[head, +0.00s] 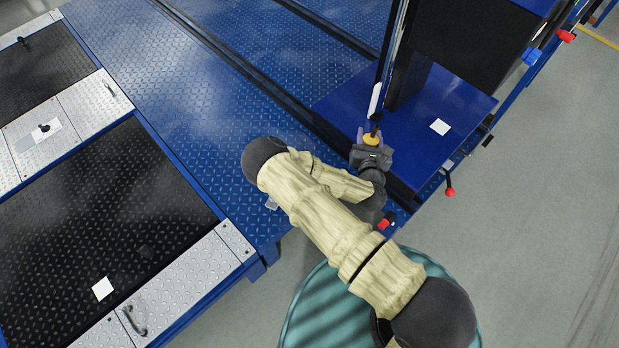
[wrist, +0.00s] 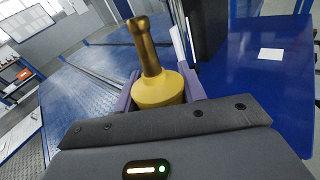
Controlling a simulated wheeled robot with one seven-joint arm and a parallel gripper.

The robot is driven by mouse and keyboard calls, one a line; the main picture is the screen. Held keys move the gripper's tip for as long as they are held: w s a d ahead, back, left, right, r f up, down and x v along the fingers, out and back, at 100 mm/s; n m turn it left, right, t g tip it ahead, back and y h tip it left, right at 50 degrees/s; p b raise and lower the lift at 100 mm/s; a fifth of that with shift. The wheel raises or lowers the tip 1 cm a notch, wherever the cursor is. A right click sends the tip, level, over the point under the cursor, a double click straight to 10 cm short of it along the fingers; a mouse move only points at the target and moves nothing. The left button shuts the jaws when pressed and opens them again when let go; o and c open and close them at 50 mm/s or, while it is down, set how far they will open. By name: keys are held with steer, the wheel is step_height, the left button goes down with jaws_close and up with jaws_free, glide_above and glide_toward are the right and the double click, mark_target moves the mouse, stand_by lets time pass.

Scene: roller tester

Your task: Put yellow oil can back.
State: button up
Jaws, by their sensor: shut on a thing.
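The yellow oil can (wrist: 158,88) has a round yellow body and a brown-gold neck that points up and away from my wrist. My gripper (wrist: 158,92) is shut on its body, with a purple finger on each side. In the head view the can (head: 371,139) is small and partly hidden by my gripper (head: 372,137). It is held over or beside the left edge of the blue platform (head: 435,110). I cannot tell whether the can touches a surface. The can's underside is hidden.
A dark upright post (head: 405,75) stands on the platform close to my gripper. A white square (head: 440,127) lies on the bare platform. The blue treadplate deck (head: 220,110) is at left, with black plates (head: 100,215) beyond. Red-knobbed levers (head: 449,191) stick out at the platform's right.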

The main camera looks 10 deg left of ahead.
steer(key=w+a+f+n+y+b, duration=0.1)
steer(key=w+a+f+b, duration=0.2)
steer(key=a+f+b, duration=0.5)
steer(key=w+a+f+n+y+b, duration=0.2)
steer(key=a+f+b, duration=0.7)
steer(key=b, duration=1.1)
steer(key=shift+w+a+f+n+t, duration=0.2)
steer(key=shift+w+a+n+t, duration=0.1)
steer(key=shift+w+a, duration=0.8)
steer(key=shift+s+a, duration=0.1)
steer(key=shift+a, duration=0.05)
steer(key=shift+f+b, duration=1.35)
steer(key=shift+f, duration=1.15)
steer(key=shift+f, duration=0.1)
steer(key=shift+f+b, duration=1.1)
steer(key=shift+f, duration=1.3)
